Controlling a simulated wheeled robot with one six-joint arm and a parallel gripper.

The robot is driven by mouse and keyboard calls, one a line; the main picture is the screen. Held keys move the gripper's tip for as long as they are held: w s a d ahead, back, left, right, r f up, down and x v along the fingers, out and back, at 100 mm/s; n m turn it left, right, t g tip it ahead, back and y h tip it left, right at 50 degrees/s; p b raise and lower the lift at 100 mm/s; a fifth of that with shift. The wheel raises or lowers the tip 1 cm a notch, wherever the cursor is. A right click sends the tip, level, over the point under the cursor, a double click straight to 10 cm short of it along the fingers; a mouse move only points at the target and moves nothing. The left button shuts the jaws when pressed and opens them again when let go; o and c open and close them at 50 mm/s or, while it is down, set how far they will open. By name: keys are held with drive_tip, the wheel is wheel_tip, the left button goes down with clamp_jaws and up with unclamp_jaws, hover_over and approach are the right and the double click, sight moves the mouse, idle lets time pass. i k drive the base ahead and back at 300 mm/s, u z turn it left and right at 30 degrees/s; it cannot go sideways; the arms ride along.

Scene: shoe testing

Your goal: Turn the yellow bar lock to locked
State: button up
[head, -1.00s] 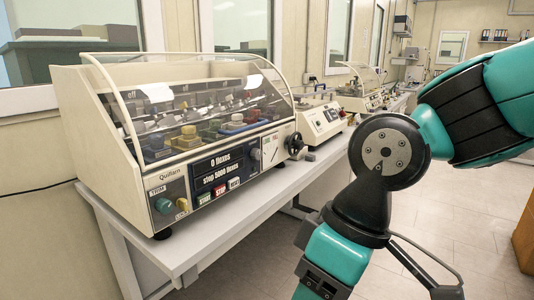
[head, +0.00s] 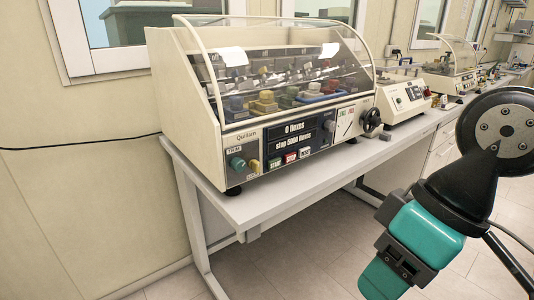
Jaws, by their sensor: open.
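The flex-testing machine (head: 262,100) stands on the bench with its clear curved cover down over several coloured pieces. At the lower left of its front panel is a small yellow knob (head: 254,166), the likely bar lock. A small label below it is too small to read surely, and I cannot tell which way the knob is turned. A teal knob (head: 237,164) sits just left of it. My arm shows at the right, well apart from the machine.
The white bench (head: 230,208) has a bare front strip before the machine. A handwheel (head: 371,119) sticks out at the machine's right end. A second machine (head: 403,95) stands farther right. Floor in front of the bench is clear; a black cable (head: 80,147) runs along the left wall.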

sight(255, 165)
drive_tip(key=k, duration=0.5)
drive_tip(key=u, duration=1.4)
drive_tip(key=i, duration=1)
drive_tip(key=z, duration=2)
